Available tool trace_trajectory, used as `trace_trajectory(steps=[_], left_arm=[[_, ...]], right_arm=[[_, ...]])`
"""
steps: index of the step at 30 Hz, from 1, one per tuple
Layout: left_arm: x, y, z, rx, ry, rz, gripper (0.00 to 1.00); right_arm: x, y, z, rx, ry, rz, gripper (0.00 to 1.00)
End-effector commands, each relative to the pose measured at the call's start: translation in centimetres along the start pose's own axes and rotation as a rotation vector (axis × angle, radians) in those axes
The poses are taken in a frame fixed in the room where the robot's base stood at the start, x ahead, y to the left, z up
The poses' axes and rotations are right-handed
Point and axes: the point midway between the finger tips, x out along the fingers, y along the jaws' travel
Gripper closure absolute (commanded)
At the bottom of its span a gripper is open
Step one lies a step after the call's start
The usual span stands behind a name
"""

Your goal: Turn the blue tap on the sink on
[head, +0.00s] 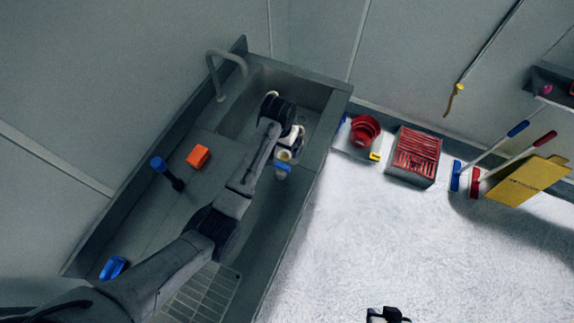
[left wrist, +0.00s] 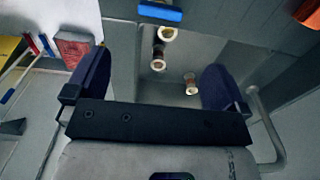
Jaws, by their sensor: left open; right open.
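A grey curved faucet (head: 226,68) stands at the back left of the sink basin (head: 322,97); its pipe also shows at the right of the left wrist view (left wrist: 266,122). A blue bar on a pale body (head: 283,168) lies by the basin's near side and also shows at the top of the left wrist view (left wrist: 160,12); I cannot tell whether it is the tap handle. My left gripper (head: 280,110) is over the basin, open and empty, its fingers wide apart in the left wrist view (left wrist: 158,62). My right gripper (head: 388,315) is open at the bottom edge, far from the sink.
Small jars (left wrist: 190,84) are in or near the basin. An orange block (head: 198,157), a blue-headed brush (head: 165,170) and a blue scoop (head: 113,268) lie on the counter. A red bucket (head: 365,130) and red crate (head: 415,155) stand along the wall.

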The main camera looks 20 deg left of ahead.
Motion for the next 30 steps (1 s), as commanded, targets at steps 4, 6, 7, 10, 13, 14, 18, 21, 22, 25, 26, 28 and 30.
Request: trace_trajectory(steps=[4, 6, 7, 10, 13, 14, 18, 21, 22, 25, 26, 28, 30], left_arm=[[2.1, 0.0, 0.1, 0.0, -0.005, 0.0, 0.0], [3.5, 0.0, 0.1, 0.0, -0.005, 0.0, 0.0], [4.0, 0.0, 0.1, 0.0, -0.005, 0.0, 0.0], [6.0, 0.0, 0.1, 0.0, -0.005, 0.0, 0.0], [7.8, 0.0, 0.1, 0.0, -0.004, 0.0, 0.0], [8.4, 0.0, 0.1, 0.0, -0.004, 0.0, 0.0], [10.4, 0.0, 0.1, 0.0, -0.003, -0.001, 0.0], [11.6, 0.0, 0.0, 0.0, -0.001, -0.001, 0.0], [11.8, 0.0, 0.0, 0.0, -0.001, -0.001, 0.0], [12.5, 0.0, 0.0, 0.0, -0.001, -0.001, 0.0], [12.7, 0.0, 0.1, 0.0, -0.001, -0.001, 0.0], [12.9, 0.0, 0.1, 0.0, 0.0, -0.001, 0.0], [13.1, 0.0, 0.0, 0.0, 0.001, -0.001, 0.0]], right_arm=[[-0.1, 0.0, 0.0, -0.001, 0.001, 0.001, 0.57], [0.0, 0.1, 0.0, -0.002, 0.001, 0.002, 0.57], [0.0, 0.1, 0.0, -0.002, 0.0, 0.002, 0.57], [0.1, 0.2, 0.1, -0.005, 0.0, 0.004, 0.57], [0.2, 0.2, 0.1, -0.008, -0.001, 0.007, 0.57], [0.2, 0.3, 0.1, -0.009, -0.001, 0.007, 0.57], [0.5, 0.3, 0.2, -0.009, -0.001, 0.008, 0.57], [0.7, 0.3, 0.3, -0.009, -0.001, 0.008, 0.57], [0.7, 0.3, 0.3, -0.009, -0.001, 0.008, 0.57], [0.8, 0.2, 0.3, -0.008, -0.001, 0.007, 0.57], [0.8, 0.2, 0.3, -0.008, -0.001, 0.007, 0.57], [0.8, 0.2, 0.3, -0.006, -0.001, 0.006, 0.57], [0.8, 0.1, 0.3, -0.005, -0.001, 0.005, 0.57]])
